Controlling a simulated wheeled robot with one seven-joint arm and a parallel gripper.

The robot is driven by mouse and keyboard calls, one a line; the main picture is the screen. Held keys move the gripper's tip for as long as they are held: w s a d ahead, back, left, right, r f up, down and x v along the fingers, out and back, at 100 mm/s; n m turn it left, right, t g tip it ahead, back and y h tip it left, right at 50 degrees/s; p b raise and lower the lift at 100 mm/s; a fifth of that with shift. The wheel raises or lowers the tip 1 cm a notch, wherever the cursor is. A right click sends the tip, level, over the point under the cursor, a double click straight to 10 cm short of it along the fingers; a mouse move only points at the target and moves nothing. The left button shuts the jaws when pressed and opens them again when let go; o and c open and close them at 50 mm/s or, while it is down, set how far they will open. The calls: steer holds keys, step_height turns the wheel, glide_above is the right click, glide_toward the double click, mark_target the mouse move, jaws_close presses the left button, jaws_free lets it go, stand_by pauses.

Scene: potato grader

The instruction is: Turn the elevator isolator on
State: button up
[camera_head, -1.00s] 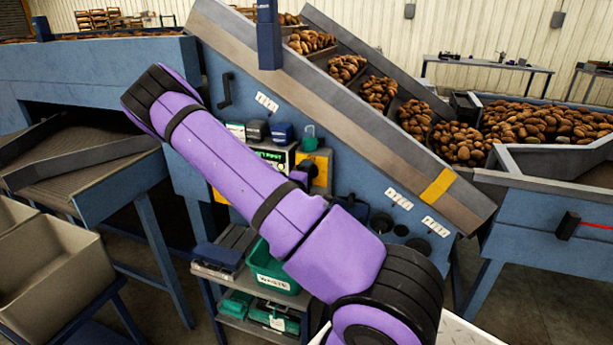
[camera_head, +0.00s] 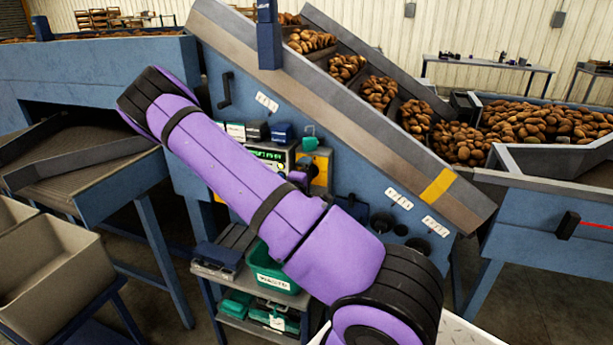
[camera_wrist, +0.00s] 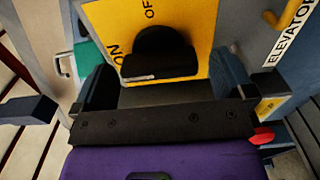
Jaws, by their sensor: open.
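The isolator is a yellow plate (camera_wrist: 205,30) with a black rotary knob (camera_wrist: 165,50), seen close up in the wrist view. The plate carries the letters "ON" at the left and "OF", cut off, at the top. A pale line shows along the knob's near edge; I cannot tell which label the knob points to. My gripper (camera_wrist: 163,80) is open, with one dark finger on each side of the knob's near part. I cannot tell whether the fingers touch it. In the head view part of the yellow plate (camera_head: 321,172) shows behind my purple arm, which mostly hides my gripper.
An "ELEVATOR" label (camera_wrist: 291,30) is right of the plate. A green padlock-like item (camera_head: 309,142) hangs above the plate in the head view. A control box with a lit display (camera_head: 266,154) stands to its left. A trolley with a green bin (camera_head: 272,270) stands below.

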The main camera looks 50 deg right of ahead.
steer(key=v, duration=1)
steer(key=shift+a, duration=0.15)
steer(key=shift+f, duration=0.1)
steer(key=w+a+m+g+y, duration=0.1)
steer(key=w+a+m+y, duration=0.25)
steer(key=a+y, duration=0.3)
steer(key=s+a+r+m+t+y, duration=0.1)
steer(key=s+a+r+m+y, duration=0.15)
steer(key=a+r+y, duration=1)
steer(key=s+a+r+h, duration=0.1)
steer(key=s+a+r, duration=0.2)
steer(key=s+r, duration=0.6)
steer(key=s+a+r+n+g+h, duration=0.1)
steer(key=s+a+r, duration=0.2)
steer(key=s+r, duration=0.5)
steer(key=s, duration=0.6)
steer(key=shift+r, duration=0.35)
